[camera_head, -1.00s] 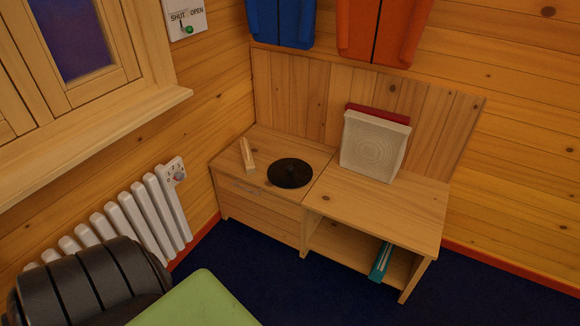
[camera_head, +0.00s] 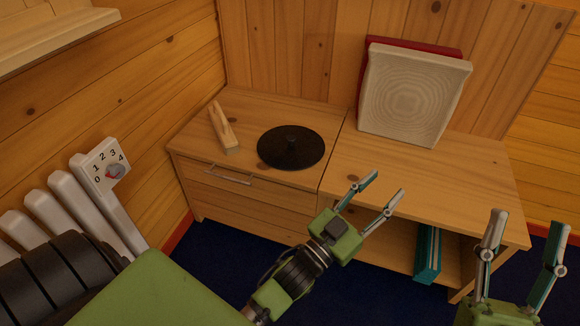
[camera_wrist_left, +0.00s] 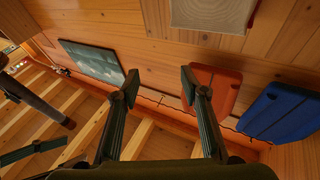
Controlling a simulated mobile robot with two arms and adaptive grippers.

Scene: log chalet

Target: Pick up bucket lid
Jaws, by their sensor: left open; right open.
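My left gripper (camera_head: 381,198) is open and empty, in front of the cabinet, right of and nearer than the disc. Its open fingers also show in the left wrist view (camera_wrist_left: 158,80), with nothing between them. My right gripper (camera_head: 525,240) is open and empty at the lower right, its fingers pointing up. No bucket is in view.
The wooden cabinet (camera_head: 440,190) stands against the wall. A wooden block-like piece (camera_head: 222,128) lies left of the disc. A pale square panel (camera_head: 412,95) leans over a red one (camera_head: 455,52). A teal binder (camera_head: 427,255) stands on the lower shelf. A radiator (camera_head: 105,205) is at left.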

